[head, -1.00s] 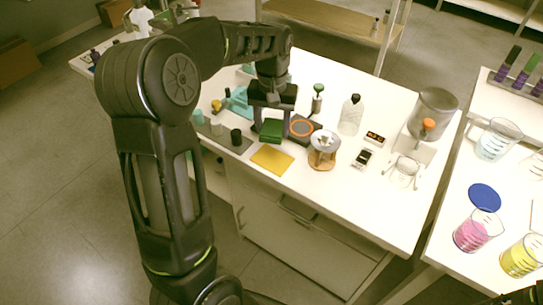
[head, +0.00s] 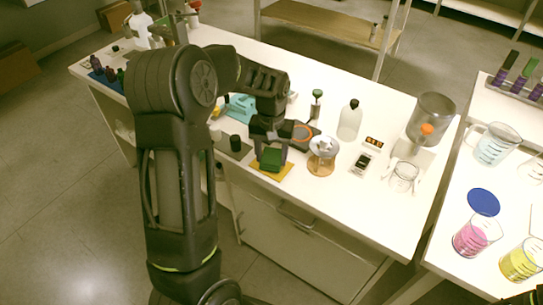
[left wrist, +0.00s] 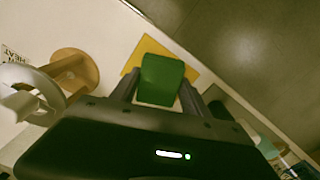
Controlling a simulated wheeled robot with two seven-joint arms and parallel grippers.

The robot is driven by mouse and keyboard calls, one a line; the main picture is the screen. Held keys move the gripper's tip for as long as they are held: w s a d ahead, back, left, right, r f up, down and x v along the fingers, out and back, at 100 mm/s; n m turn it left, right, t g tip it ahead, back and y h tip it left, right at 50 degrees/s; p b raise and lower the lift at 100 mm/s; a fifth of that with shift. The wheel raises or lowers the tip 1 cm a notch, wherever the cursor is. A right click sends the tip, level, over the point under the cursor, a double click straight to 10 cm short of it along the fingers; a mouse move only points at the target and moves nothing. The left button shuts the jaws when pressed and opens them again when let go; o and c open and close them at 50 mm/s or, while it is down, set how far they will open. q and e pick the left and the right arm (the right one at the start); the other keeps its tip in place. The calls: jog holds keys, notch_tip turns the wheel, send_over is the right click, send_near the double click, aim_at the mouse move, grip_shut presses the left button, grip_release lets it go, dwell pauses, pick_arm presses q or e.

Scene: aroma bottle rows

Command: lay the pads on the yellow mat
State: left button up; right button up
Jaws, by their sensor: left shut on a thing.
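The yellow mat (head: 286,173) lies flat near the front edge of the white table. My left gripper (head: 271,152) is shut on a green pad (head: 271,161) and holds it over the mat. In the left wrist view the green pad (left wrist: 161,79) sits between the two fingers, with the yellow mat (left wrist: 146,44) showing beyond and beside it. The pad covers much of the mat. I cannot tell whether the pad touches the mat. No other pad is clear to me.
A round wooden-based item (head: 322,162) stands close to the right of the mat. A small black cup (head: 235,142) stands to the left. A clear bottle (head: 350,120) stands farther back.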

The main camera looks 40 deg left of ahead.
aim_at(271, 156)
pick_arm(q)
jog(key=shift+f, duration=0.35)
jog(key=shift+f, duration=0.15)
jog(key=o, duration=1.3)
notch_tip(271, 156, up, 12)
jog(key=shift+r, duration=0.2)
dwell(0.3)
